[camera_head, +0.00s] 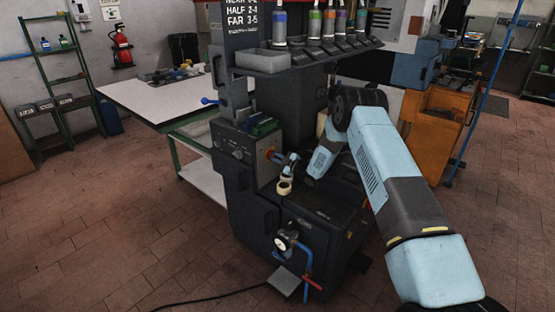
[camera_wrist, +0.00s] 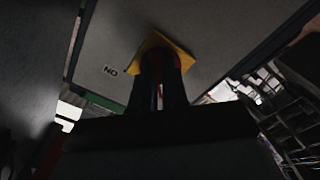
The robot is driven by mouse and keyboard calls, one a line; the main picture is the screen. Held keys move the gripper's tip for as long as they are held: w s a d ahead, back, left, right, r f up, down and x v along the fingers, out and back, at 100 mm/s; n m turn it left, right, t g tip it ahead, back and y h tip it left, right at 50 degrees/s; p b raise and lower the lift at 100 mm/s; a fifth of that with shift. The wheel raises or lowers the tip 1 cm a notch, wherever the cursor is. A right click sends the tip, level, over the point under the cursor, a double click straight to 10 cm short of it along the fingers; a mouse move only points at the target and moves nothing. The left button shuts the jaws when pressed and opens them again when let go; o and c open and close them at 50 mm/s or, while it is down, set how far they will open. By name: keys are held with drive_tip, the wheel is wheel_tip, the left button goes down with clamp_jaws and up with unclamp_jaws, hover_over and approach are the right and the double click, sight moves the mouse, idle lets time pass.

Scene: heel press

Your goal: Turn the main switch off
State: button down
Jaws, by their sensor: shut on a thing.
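The main switch (camera_head: 269,153) is a red knob on a yellow plate on the front panel of the dark press. In the wrist view its yellow plate (camera_wrist: 184,50) stands out on the grey panel, and red shows between my dark fingers. My gripper (camera_head: 277,158) reaches the switch from the right, and in the wrist view my gripper (camera_wrist: 160,62) is shut on the knob. The fingers hide most of the knob, so its exact angle is unclear. A small label (camera_wrist: 110,71) that looks like "NO", perhaps "ON" upside down, is beside the plate.
The press (camera_head: 255,205) stands in front of me, with a tray and several bottles (camera_head: 315,24) on its upper shelf. A white-topped table (camera_head: 150,98) is behind it to the left. An orange cabinet (camera_head: 437,125) stands at the right. The floor at the left is clear except for a cable.

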drive_tip(key=shift+s+a, duration=0.15)
drive_tip(key=shift+a, duration=0.1)
drive_tip(key=c, duration=1.4)
unclamp_jaws()
drive_tip(key=shift+f, duration=0.1)
drive_tip(key=shift+o, duration=1.3)
drive_tip(key=shift+d, duration=0.15)
drive_tip(key=v, duration=1.3)
drive_tip(key=shift+d, duration=0.25)
drive_tip(key=shift+s, duration=0.1)
